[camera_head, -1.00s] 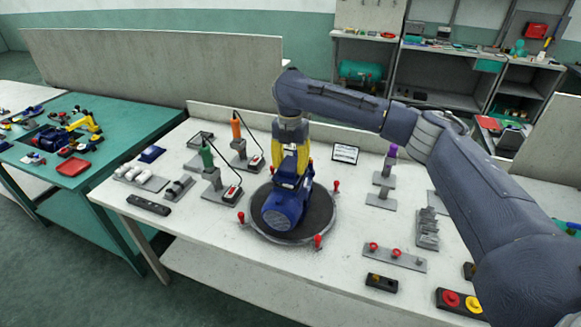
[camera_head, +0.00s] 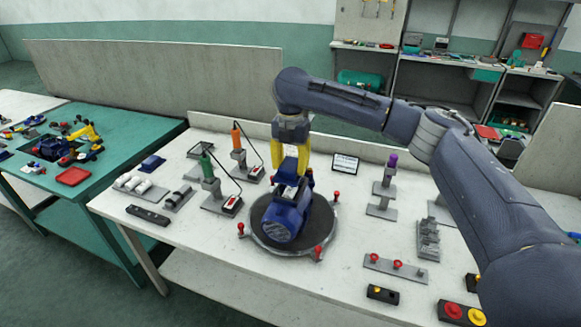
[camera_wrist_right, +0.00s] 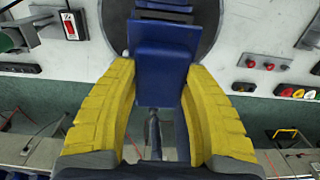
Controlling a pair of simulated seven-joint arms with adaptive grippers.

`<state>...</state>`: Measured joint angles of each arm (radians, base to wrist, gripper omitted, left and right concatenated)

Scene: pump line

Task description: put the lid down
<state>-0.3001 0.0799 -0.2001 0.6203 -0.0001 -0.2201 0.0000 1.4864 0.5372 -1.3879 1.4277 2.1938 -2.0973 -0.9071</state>
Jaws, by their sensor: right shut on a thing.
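The blue pump (camera_head: 288,222) sits on a dark round turntable (camera_head: 262,208). My right gripper (camera_head: 291,180) comes down from above with its yellow fingers over the pump's upper rear part. In the right wrist view the gripper (camera_wrist_right: 160,88) is shut on a blue block-like piece (camera_wrist_right: 160,75), which appears to be the lid. The fingers stand on both sides of it. I cannot tell whether the piece touches the pump, as fingers and pump overlap in the head view. My left gripper is not in view.
Red-knobbed clamps (camera_head: 318,253) ring the turntable. Green (camera_head: 207,164) and orange (camera_head: 236,137) hand tools stand at left, a purple-topped post (camera_head: 390,165) at right. A button box (camera_head: 383,294) and a red-knobbed strip (camera_head: 396,270) lie front right.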

